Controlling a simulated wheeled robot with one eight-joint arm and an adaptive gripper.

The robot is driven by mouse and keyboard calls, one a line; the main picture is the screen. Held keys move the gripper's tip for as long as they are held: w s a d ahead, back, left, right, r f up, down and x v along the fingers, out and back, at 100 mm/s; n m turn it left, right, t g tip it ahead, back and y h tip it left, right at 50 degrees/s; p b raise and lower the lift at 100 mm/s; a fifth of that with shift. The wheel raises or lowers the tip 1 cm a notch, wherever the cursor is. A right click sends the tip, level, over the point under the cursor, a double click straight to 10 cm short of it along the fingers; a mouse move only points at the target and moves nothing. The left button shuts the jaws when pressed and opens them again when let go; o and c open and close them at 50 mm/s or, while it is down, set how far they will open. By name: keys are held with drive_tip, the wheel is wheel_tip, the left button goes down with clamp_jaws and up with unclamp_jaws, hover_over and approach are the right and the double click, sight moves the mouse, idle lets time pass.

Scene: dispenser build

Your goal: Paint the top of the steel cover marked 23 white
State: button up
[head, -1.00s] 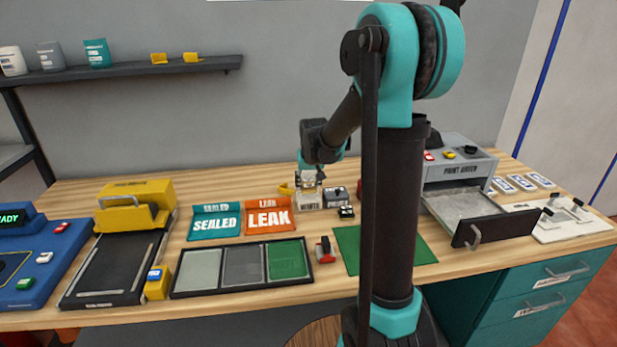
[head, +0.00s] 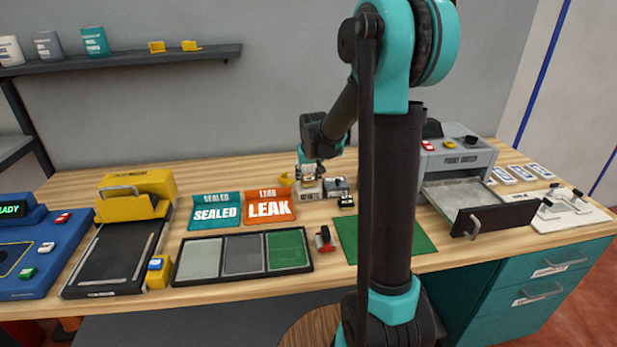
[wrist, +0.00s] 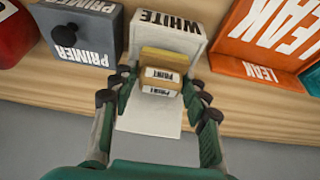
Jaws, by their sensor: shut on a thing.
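My gripper (wrist: 160,98) is shut on a small tan-yellow block with a white label reading PAINT (wrist: 160,75). The held block is right in front of the white box marked WHITE (wrist: 168,32), over its pale front plate (wrist: 150,118). I cannot tell whether it touches the box. In the head view my gripper (head: 309,172) is just above the white box (head: 310,190), at the back of the bench. I cannot make out a steel cover marked 23 in either view.
A grey PRIMER box (wrist: 78,32) stands left of the white box in the wrist view; an orange LEAK bin (wrist: 268,40) stands right. A three-part tray (head: 243,275), green mat (head: 420,241) and paint dryer with open drawer (head: 490,219) also occupy the bench.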

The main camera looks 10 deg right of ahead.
drive_tip(key=shift+f, duration=0.5)
idle(0.6)
idle(0.3)
drive_tip(key=shift+r, duration=3.5)
drive_tip(key=shift+f, duration=3.05)
drive_tip(key=shift+f, duration=0.45)
drive_tip(key=o, duration=1.1)
drive_tip(key=shift+c, duration=0.2)
